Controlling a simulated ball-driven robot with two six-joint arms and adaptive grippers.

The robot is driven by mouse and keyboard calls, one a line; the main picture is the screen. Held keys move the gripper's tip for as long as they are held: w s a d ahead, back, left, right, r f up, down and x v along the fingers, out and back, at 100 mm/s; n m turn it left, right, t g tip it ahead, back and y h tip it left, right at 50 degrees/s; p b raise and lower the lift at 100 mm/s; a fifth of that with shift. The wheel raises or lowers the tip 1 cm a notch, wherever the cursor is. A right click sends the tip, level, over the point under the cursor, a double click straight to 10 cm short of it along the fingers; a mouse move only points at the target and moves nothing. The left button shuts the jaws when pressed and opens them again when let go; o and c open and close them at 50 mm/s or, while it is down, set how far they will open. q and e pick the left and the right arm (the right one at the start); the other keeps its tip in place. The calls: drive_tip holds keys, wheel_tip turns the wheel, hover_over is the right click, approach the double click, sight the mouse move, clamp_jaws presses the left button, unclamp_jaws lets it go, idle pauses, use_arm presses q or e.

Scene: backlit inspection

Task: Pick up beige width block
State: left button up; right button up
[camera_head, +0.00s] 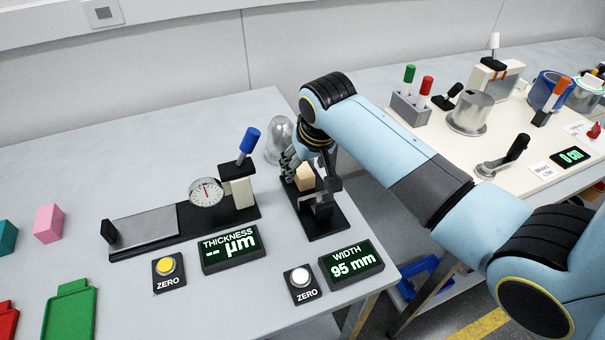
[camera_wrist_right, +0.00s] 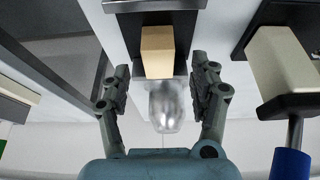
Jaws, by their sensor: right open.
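The beige width block (camera_head: 305,177) stands on the black width gauge (camera_head: 322,222), partly hidden by my right gripper in the head view. In the right wrist view the beige width block (camera_wrist_right: 157,50) lies ahead of and between the fingers. My right gripper (camera_head: 304,165) is open, its fingers (camera_wrist_right: 160,88) spread to either side of the block's line with gaps to it. It holds nothing. The width display (camera_head: 351,262) reads 95 mm. My left gripper is not in view.
A thickness gauge with dial (camera_head: 206,192) and blue-handled lever (camera_head: 249,140) stands close on the left. A shiny metal dome (camera_head: 279,139) is just behind the block; it also shows in the wrist view (camera_wrist_right: 166,106). The table's right edge is near.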

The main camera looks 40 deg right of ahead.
sight(304, 171)
drive_tip(key=x, duration=0.2)
drive_tip(key=shift+d+f, duration=0.1)
drive_tip(key=shift+f, duration=0.15)
drive_tip(key=shift+w+f, duration=0.25)
drive_tip(key=shift+f, duration=0.15)
drive_tip(key=shift+c, duration=0.2)
drive_tip(key=c, duration=0.4)
clamp_jaws()
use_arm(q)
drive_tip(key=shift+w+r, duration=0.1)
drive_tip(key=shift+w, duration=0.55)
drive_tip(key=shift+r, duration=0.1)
use_arm(e)
drive_tip(key=shift+r, duration=0.15)
